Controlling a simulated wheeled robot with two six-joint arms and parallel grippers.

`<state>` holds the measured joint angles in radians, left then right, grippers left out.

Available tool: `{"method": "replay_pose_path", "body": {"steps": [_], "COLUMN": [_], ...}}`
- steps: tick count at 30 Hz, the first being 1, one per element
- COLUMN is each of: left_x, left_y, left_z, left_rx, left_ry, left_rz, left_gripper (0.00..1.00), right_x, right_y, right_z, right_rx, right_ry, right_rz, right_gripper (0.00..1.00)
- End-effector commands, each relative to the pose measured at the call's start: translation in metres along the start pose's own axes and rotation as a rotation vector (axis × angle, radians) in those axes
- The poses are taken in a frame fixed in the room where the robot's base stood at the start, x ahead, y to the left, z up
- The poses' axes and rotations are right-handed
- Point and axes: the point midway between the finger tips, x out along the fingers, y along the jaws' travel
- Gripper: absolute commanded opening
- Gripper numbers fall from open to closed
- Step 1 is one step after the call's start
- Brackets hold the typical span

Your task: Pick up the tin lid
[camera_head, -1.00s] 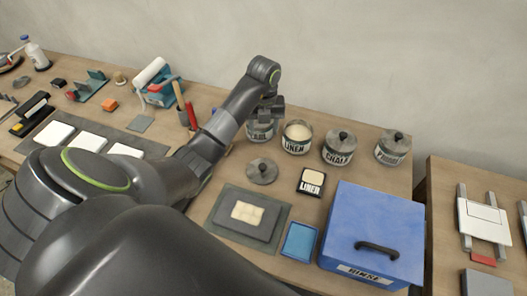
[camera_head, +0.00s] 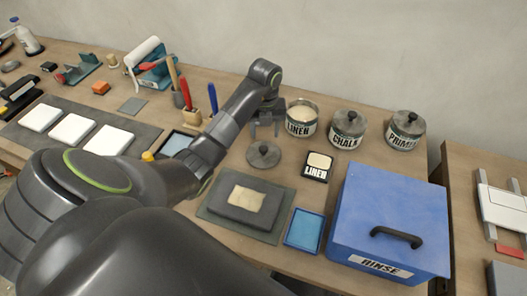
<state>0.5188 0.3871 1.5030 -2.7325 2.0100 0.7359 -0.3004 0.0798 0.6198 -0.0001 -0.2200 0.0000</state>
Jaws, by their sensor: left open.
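The tin lid (camera_head: 264,154) is a grey disc with a dark round knob, lying flat on the table left of the label card (camera_head: 317,166). My left gripper (camera_head: 265,130) points down, open and empty, just behind the lid in the picture and apart from it. The open LINEN tin (camera_head: 301,119) stands right of the gripper, with cream contents showing and no lid on it. My right gripper is out of view.
Lidded CHALK (camera_head: 346,132) and PRIMER (camera_head: 404,131) tins stand to the right. A blue RINSE box (camera_head: 389,225), a small blue tray (camera_head: 304,231) and a grey slab (camera_head: 244,201) lie in front. My left arm hides part of the table.

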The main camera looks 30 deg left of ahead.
Motion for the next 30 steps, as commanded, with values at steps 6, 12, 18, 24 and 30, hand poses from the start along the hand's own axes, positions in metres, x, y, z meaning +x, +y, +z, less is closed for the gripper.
{"method": "replay_pose_path", "body": {"steps": [6,12,18,24,30], "left_x": [0.013,0.03,0.052,0.062,0.062], "left_y": [0.0,0.002,0.004,0.004,0.004], "left_z": [-0.001,-0.004,-0.009,-0.008,-0.008], "left_rx": [0.0,0.0,-0.001,0.001,0.0], "left_ry": [0.0,0.001,0.005,0.0,0.0], "left_rz": [0.0,0.0,0.001,0.0,0.0], "left_gripper": [0.51,0.51,0.51,0.51,0.4], "right_x": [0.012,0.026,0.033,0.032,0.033], "right_y": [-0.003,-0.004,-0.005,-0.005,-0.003], "right_z": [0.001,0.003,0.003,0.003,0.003], "right_rx": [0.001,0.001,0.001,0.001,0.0], "right_ry": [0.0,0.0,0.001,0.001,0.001], "right_rz": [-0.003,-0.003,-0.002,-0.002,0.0], "right_gripper": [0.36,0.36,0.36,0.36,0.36]}}
